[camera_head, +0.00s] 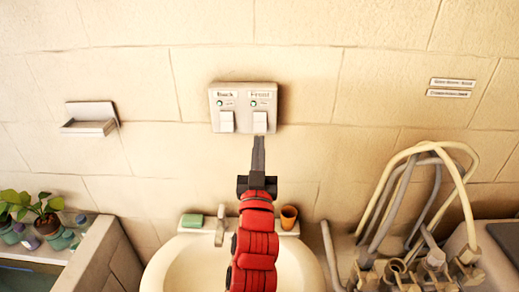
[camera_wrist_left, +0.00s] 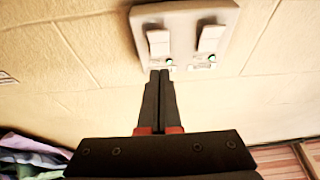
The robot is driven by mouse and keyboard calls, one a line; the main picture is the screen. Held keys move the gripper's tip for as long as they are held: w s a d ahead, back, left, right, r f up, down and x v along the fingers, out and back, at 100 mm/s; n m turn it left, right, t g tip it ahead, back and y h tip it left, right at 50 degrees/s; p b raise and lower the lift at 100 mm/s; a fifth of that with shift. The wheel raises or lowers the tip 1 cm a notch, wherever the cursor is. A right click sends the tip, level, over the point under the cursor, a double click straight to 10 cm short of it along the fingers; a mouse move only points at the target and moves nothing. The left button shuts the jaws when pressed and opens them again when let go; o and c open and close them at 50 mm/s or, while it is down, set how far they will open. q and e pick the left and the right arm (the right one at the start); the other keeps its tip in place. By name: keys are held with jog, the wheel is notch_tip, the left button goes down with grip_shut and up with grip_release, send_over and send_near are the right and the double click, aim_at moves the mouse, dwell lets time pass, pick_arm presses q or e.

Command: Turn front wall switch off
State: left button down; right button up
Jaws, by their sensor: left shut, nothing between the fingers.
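A pale switch plate (camera_head: 243,119) is on the tiled wall, with a rocker labelled Back (camera_head: 227,121) on the left and one labelled Front (camera_head: 260,122) on the right. A small green mark shows by each label. My left gripper (camera_head: 258,138) is shut and empty, its fingertips just below the Front rocker. In the left wrist view the plate (camera_wrist_left: 185,14) appears upside down. There the fingertips (camera_wrist_left: 161,72) lie close to the left-hand rocker (camera_wrist_left: 159,43), by its green mark. I cannot tell whether they touch. My right gripper is not in view.
A washbasin (camera_head: 180,268) stands below, with a tap (camera_head: 222,225), a green soap bar (camera_head: 192,220) and an orange cup (camera_head: 288,217) on its rim. A soap shelf (camera_head: 90,126) is at left. Looped hoses (camera_head: 465,200) stand at right. The wall around the plate is clear.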

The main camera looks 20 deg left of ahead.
aim_at(260, 123)
pick_arm(q)
jog(key=w+p, duration=0.1)
jog(key=w, duration=0.1)
jog(key=w+a+p, duration=0.1)
jog(key=w, duration=0.1)
jog(key=shift+w+a, duration=0.1)
jog(key=shift+a, duration=0.05)
jog(key=shift+w+a+f, duration=0.15)
jog(key=shift+w+f, duration=0.2)
jog(key=shift+w, duration=0.25)
